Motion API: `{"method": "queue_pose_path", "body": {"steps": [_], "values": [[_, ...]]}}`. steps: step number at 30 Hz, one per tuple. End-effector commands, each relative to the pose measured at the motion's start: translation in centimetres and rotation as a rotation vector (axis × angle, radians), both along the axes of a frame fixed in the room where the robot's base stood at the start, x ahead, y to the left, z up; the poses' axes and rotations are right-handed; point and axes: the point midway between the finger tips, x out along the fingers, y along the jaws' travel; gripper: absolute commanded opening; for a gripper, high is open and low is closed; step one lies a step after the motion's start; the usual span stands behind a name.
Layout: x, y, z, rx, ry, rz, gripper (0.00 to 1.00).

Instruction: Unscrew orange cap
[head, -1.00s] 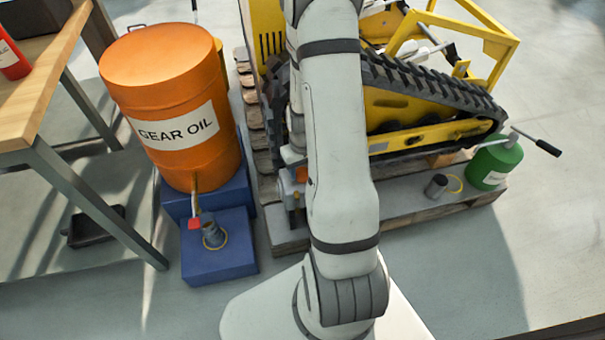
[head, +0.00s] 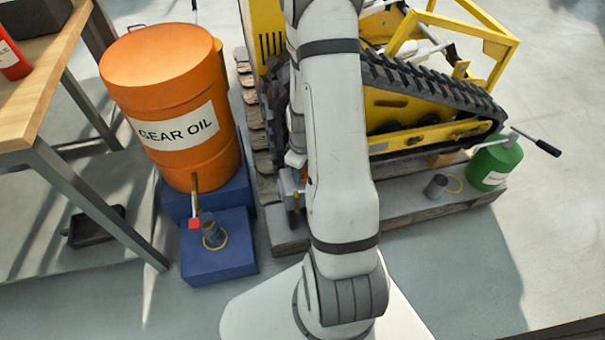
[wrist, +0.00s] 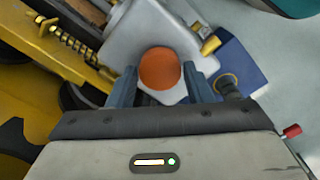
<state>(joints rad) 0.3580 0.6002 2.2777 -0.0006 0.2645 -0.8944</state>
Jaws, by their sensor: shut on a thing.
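The orange cap (wrist: 160,68) is round and shows in the wrist view in front of a light grey housing (wrist: 185,25). My gripper (wrist: 161,84) has one blue-grey finger on each side of the cap and is shut on it. The cap's thread and underside are hidden. In the head view my arm covers the cap and most of the gripper beside the yellow tracked carrier (head: 400,105).
A workbench (head: 40,85) is farther left. A green can (head: 495,160) and dark cup (head: 436,186) are right.

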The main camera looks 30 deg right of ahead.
Motion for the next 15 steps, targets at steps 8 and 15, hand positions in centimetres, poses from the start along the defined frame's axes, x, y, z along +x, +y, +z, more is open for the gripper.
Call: {"method": "queue_pose_path", "body": {"steps": [8, 15], "values": [[0.0, 0.0, 0.25, 0.0, 0.0, 0.103, 0.27], [0.02, -0.01, 0.43, -0.001, -0.001, 0.102, 0.27]]}}
